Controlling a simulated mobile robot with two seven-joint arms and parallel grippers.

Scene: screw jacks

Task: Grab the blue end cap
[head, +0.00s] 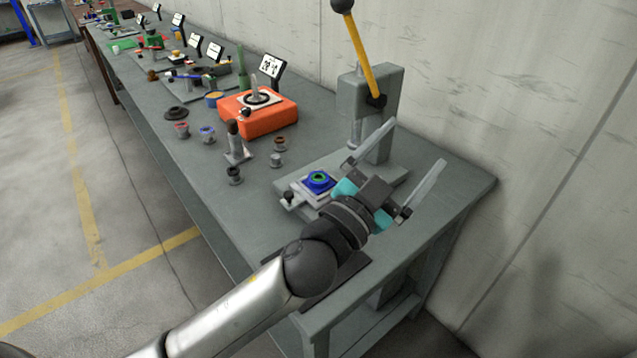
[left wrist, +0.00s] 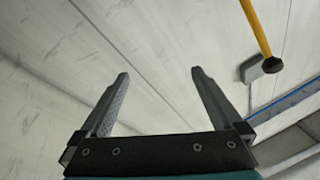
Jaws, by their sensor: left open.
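A blue part with a green ring (head: 319,180) sits in the small pale fixture (head: 298,197) at the foot of the lever press. A small cup with a blue rim (head: 207,134) stands farther back on the bench. I cannot tell which of the two is the blue end cap. My left gripper (head: 418,142) is open and empty, in front of the press and right of the fixture, its fingers pointing up toward the wall. In the left wrist view, the open fingers (left wrist: 160,95) have only wall between them. My right gripper is not in view.
The grey lever press (head: 366,95) with its yellow handle (head: 357,45) stands close behind the gripper. An orange block (head: 258,112), a red-rimmed cup (head: 182,130) and several small dark and grey parts stand farther left. The wall runs along the bench's back.

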